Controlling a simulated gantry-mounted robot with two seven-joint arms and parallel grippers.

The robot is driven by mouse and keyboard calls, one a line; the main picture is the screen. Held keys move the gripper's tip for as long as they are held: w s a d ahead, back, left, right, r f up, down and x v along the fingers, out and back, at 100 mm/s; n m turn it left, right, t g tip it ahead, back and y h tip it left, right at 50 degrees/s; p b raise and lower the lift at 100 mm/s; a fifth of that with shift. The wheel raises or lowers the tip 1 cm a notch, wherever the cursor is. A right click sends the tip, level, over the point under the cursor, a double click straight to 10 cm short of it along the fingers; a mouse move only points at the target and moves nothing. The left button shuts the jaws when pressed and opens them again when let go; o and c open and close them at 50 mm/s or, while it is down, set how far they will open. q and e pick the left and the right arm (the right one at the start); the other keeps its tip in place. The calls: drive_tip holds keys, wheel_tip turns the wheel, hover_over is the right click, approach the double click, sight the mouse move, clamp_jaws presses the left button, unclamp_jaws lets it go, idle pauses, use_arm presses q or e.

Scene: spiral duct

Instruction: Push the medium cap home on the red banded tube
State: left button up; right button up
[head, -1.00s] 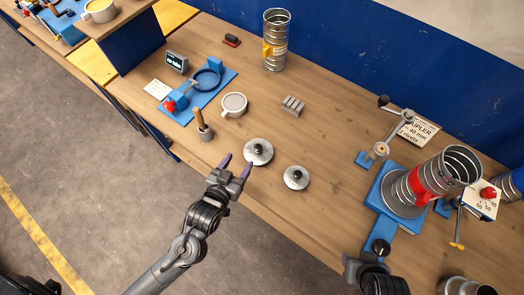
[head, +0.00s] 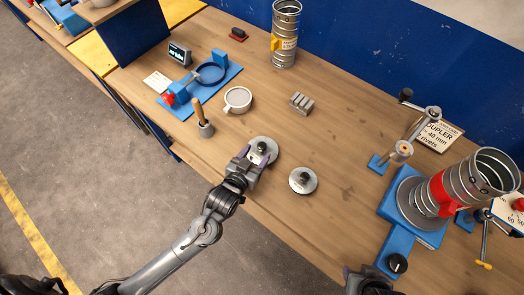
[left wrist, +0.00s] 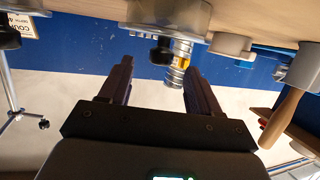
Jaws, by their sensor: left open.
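Two grey round caps with black knobs lie on the bench in the head view: a larger one (head: 270,145) and a smaller one (head: 303,187). I cannot tell which is called medium. My left gripper (head: 256,156) is open at the larger cap, its fingers on either side of the black knob. In the left wrist view that knob (left wrist: 162,52) shows between the open fingers, with no grip on it. The red banded tube (head: 480,178) leans in a blue fixture at the right. My right gripper (head: 368,281) is at the bottom edge, its fingers not clear.
A banded tube with a yellow tag (head: 285,38) stands at the back. A blue clamp fixture (head: 215,75), a grey cup (head: 238,98), a pot with a wooden handle (head: 204,128) and a grey block (head: 301,103) are on the bench. A crank post (head: 403,150) stands before the red banded tube.

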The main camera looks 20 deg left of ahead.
sight(261, 147)
use_arm(q)
drive_tip(key=shift+x, duration=2.55)
drive_tip(key=shift+r, duration=0.1)
drive_tip(key=shift+c, duration=0.2)
drive_tip(key=c, duration=1.1)
